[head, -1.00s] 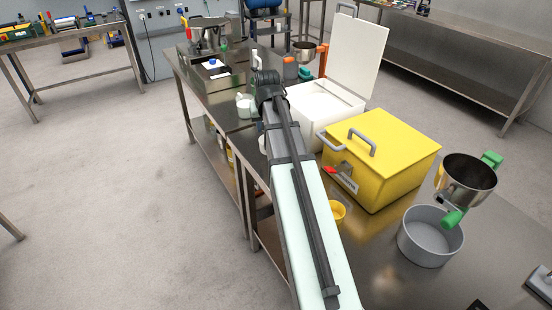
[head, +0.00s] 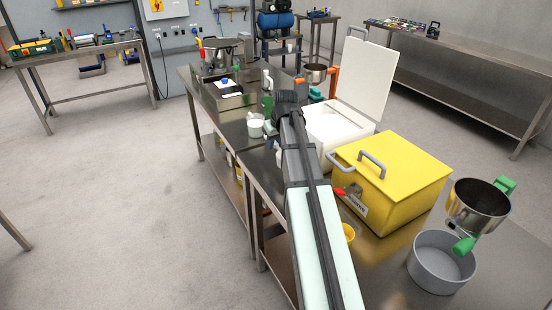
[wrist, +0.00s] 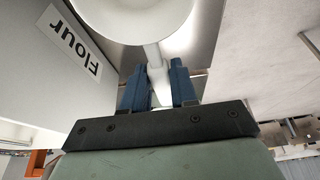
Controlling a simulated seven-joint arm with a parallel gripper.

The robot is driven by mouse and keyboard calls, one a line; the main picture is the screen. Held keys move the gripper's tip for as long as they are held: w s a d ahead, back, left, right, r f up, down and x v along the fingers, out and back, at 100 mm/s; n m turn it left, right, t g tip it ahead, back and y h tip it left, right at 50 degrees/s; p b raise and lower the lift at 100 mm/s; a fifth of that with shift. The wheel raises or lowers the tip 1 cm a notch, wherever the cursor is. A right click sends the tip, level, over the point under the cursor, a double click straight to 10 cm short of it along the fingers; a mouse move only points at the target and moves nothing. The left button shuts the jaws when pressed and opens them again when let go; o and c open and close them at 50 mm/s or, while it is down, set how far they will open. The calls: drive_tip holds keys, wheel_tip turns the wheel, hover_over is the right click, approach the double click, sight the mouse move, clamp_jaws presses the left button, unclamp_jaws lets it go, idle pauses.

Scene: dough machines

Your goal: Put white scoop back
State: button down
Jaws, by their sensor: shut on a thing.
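The white scoop (wrist: 130,12) shows in the wrist view, with its round bowl at the top edge and its handle (wrist: 155,65) pointing toward me. My gripper (wrist: 159,82) has its blue fingers shut on that handle. Beside it on the left is the side of a pale bin labelled "Flour" (wrist: 60,60). In the head view, the white bin (head: 345,138) stands on the steel table with its lid (head: 362,80) raised. My arm reaches along the bin's left side. The fingers and most of the scoop are hard to make out there.
A closed yellow bin (head: 410,170) stands nearer, with a small yellow cup (head: 349,233) by it. A grey pot (head: 440,265) and a steel bowl (head: 478,203) are at the right. A white container (head: 256,126) stands left of my wrist. The floor at left is clear.

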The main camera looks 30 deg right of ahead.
sight(280, 150)
drive_tip(key=shift+f, duration=2.9)
drive_tip(key=shift+f, duration=0.1)
drive_tip(key=c, duration=0.9)
unclamp_jaws()
drive_tip(key=v, duration=1.2)
drive_tip(key=shift+a, duration=0.1)
